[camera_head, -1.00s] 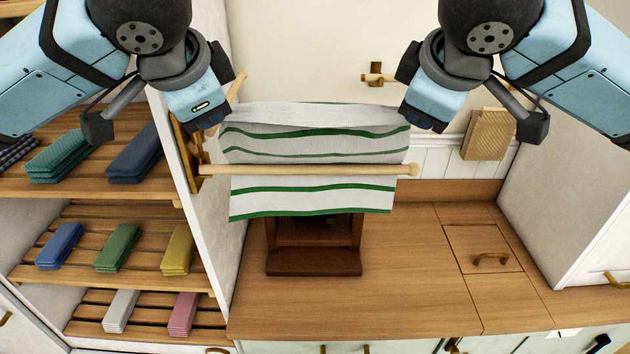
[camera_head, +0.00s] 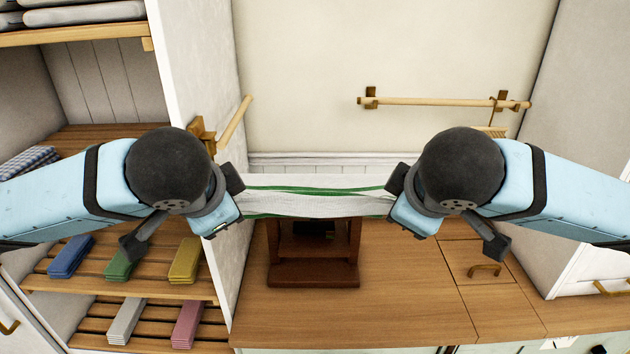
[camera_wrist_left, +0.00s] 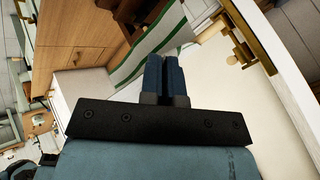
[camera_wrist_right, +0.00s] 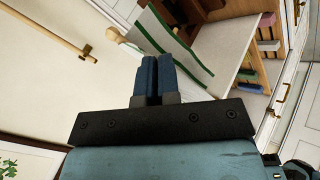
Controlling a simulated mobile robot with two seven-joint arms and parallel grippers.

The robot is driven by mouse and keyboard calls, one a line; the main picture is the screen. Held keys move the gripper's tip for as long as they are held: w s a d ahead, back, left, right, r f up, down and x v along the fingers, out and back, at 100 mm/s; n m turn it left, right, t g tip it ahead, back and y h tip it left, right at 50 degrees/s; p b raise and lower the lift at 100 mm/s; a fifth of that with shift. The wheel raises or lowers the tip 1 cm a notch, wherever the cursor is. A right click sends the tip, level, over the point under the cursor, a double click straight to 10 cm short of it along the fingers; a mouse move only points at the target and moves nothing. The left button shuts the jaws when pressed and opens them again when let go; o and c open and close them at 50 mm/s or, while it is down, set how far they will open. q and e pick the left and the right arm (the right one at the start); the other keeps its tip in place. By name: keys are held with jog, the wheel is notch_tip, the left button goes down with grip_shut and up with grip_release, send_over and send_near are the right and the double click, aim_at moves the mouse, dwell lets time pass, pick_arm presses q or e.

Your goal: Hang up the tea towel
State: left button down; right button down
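The tea towel (camera_head: 315,203) is white with green stripes and is stretched between my two grippers in the head view. My left gripper (camera_wrist_left: 166,60) is shut on one end of it, and the cloth (camera_wrist_left: 150,45) hangs beside the fingers in the left wrist view. My right gripper (camera_wrist_right: 158,62) is shut on the other end, with the striped cloth (camera_wrist_right: 185,50) beyond its fingers. A pale wooden rod with a rounded end (camera_wrist_right: 115,36) shows beside the towel in the right wrist view.
A wooden rod (camera_head: 236,121) juts from the left panel. A wall rail (camera_head: 435,101) is fixed at the back right. A dark wooden stand (camera_head: 313,274) is on the counter (camera_head: 400,290) below the towel. Shelves with folded cloths (camera_head: 185,262) stand at left. The right counter is clear.

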pick_arm(q)
jog(key=shift+w+f, duration=0.1)
jog(key=shift+w, duration=0.05)
pick_arm(e)
jog(key=shift+w+f, duration=0.1)
jog(key=shift+w, duration=0.05)
pick_arm(q)
jog(key=c, duration=1.7)
grip_release()
jog(key=shift+w, duration=0.1)
pick_arm(e)
jog(key=c, duration=1.7)
grip_release()
jog(key=shift+w, duration=0.1)
pick_arm(q)
jog(key=o, duration=0.6)
pick_arm(e)
jog(key=o, duration=0.6)
